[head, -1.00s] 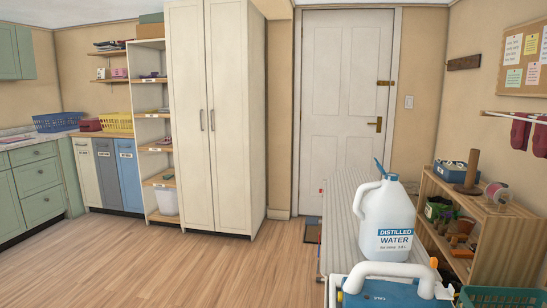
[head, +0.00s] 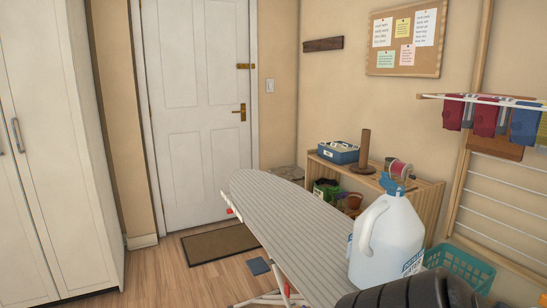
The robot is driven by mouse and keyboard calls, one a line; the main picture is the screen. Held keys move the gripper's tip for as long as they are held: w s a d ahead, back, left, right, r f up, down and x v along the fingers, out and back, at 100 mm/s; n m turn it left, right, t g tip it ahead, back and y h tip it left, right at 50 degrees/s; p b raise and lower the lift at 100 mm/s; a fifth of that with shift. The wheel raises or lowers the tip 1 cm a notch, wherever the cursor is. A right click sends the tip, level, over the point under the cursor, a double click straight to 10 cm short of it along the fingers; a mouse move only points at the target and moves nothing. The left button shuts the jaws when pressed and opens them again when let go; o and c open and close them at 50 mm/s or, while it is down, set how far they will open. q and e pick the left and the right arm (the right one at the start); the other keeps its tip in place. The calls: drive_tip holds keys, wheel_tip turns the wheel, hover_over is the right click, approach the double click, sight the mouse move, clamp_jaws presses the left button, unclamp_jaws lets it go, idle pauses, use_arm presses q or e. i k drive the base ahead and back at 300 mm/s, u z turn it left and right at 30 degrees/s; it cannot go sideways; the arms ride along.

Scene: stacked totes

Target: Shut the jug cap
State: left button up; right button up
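A white translucent jug (head: 388,240) stands upright near the right edge of the ironing board, at the lower right of the head view. Its label is turned partly away to the right. At its top is a blue cap (head: 393,185), with a flap that looks raised and tilted up from the neck. The flap's hinge is too small to make out. Neither of my grippers is in view.
The grey striped ironing board (head: 270,215) has clear room left of the jug. A dark ribbed shape (head: 408,292) fills the bottom edge in front of the jug. Behind stand a wooden shelf (head: 428,198) and a teal basket (head: 462,268).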

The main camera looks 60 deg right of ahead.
sight(385, 181)
drive_tip(key=i, duration=1.55)
drive_tip(key=z, duration=3.05)
